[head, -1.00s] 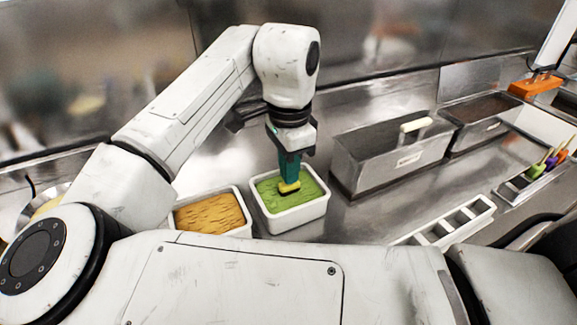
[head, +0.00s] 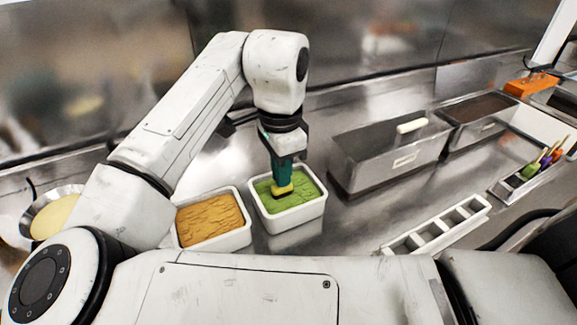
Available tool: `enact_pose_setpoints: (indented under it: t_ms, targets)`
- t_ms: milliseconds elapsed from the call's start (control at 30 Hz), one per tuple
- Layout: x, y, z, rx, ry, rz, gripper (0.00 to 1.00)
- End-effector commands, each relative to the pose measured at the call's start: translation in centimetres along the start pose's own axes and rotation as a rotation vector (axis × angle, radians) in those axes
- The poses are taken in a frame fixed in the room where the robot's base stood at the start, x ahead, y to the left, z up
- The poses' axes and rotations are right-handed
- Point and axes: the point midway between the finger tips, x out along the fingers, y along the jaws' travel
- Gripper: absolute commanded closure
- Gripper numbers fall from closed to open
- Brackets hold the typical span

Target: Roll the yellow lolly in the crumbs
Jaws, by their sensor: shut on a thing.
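My gripper (head: 282,186), with teal fingers, points down over a white tub (head: 292,219) of green crumb-like filling (head: 304,193). It is shut on the yellow lolly (head: 283,190), of which only a small part shows between and below the fingers. The lolly is low at the green surface, near the middle of the tub. I cannot tell whether it touches or is pressed into the filling. Its stick is hidden by the fingers.
A white tub of tan filling (head: 208,219) stands just left of the green one. A pale-filled bowl (head: 52,217) is far left. Right are a metal bin (head: 375,170) with a white handle, a white slotted rack (head: 440,228), and a holder with several coloured lollies (head: 535,165).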

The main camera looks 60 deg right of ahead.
Motion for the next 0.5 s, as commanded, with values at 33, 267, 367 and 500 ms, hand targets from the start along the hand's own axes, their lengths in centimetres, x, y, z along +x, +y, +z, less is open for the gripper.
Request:
enact_pose_setpoints:
  t_ms: [33,267,367,500]
  targets:
    - [0.0,0.0,0.3,-0.002,0.001,0.0,1.0]
    - [-0.1,0.0,0.3,0.001,0.001,0.0,1.0]
    - [-0.1,0.0,-0.1,0.001,0.001,0.0,1.0]
    - [-0.2,0.0,-0.9,0.004,0.001,0.0,1.0]
